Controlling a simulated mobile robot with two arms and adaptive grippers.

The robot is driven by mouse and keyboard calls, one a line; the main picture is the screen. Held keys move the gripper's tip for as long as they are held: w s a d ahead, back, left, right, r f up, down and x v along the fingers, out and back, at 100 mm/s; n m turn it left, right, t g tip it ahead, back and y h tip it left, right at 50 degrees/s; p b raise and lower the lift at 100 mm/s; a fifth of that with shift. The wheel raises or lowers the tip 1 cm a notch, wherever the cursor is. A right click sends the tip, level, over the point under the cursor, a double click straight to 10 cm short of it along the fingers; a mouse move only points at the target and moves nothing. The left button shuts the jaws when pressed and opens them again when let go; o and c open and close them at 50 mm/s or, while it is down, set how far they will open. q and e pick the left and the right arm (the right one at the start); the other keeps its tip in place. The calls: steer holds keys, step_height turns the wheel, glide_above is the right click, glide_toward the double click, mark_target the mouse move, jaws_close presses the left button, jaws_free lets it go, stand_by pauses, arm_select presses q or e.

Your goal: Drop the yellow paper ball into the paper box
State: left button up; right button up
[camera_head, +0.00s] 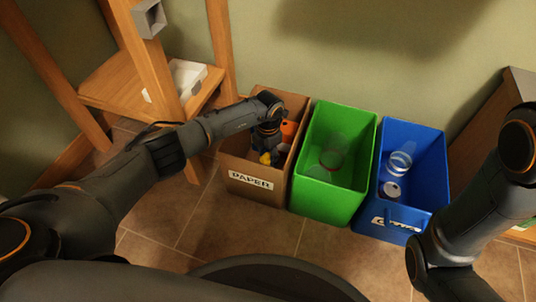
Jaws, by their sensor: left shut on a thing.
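The paper box (255,187) is a brown cardboard box with a white PAPER label, standing on the tiled floor left of two bins. My left gripper (268,150) reaches over this box and points down at its opening. It is shut on the yellow paper ball (265,158), of which only a small part shows below the fingers. The arm hides part of the box's opening. An orange thing and some dark shapes show beside the gripper. My right arm is at the right edge, and its gripper is out of view.
A green bin (330,198) with clear items inside stands right of the paper box. A blue bin (433,195) with cups or cans stands beyond it. A wooden rack (105,87) holding a white tray (180,78) is at the left. A wooden unit stands at the right.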

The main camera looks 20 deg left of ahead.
arm_select(q)
steer(key=shift+f+b, duration=0.45)
steer(key=shift+f, duration=0.15)
steer(key=o, duration=0.8)
steer(key=shift+r, duration=0.2)
step_height(320, 180, up, 12)
steer(key=shift+f, duration=0.15)
